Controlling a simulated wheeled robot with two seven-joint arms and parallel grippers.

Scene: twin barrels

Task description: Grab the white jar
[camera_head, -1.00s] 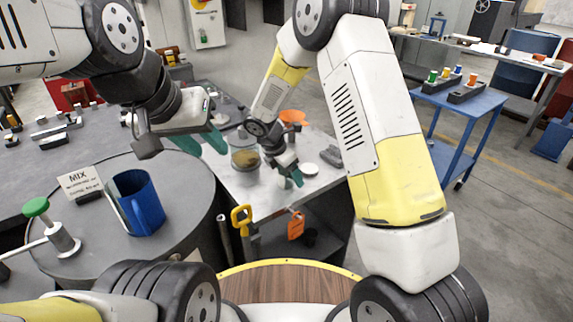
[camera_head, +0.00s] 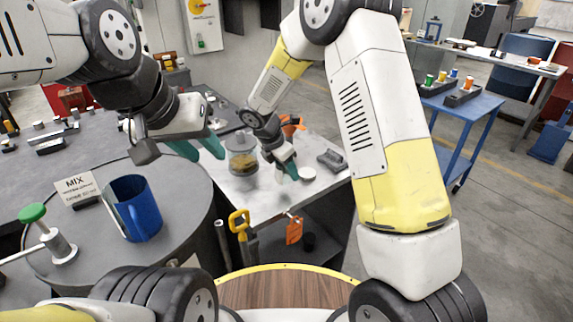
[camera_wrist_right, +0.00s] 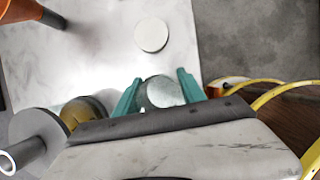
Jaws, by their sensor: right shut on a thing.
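My right gripper (camera_head: 290,172) is low over the light table in the head view. In the right wrist view its teal fingers (camera_wrist_right: 160,95) are shut on the round white jar (camera_wrist_right: 163,92), which sits between them. In the head view the jar is mostly hidden by the fingers, so I cannot tell whether it touches the table. A flat white disc (camera_wrist_right: 151,35) lies apart, beyond the fingertips; it also shows in the head view (camera_head: 308,173). My left gripper (camera_head: 198,147) is open and empty above the grey barrel's far edge.
A clear container (camera_head: 242,158) with brownish contents stands left of my right gripper. An orange funnel (camera_head: 291,126) and a grey block (camera_head: 332,160) are also on the table (camera_head: 262,208). A blue mug (camera_head: 136,208) and MIX sign (camera_head: 77,187) stand on the barrel top (camera_head: 185,215).

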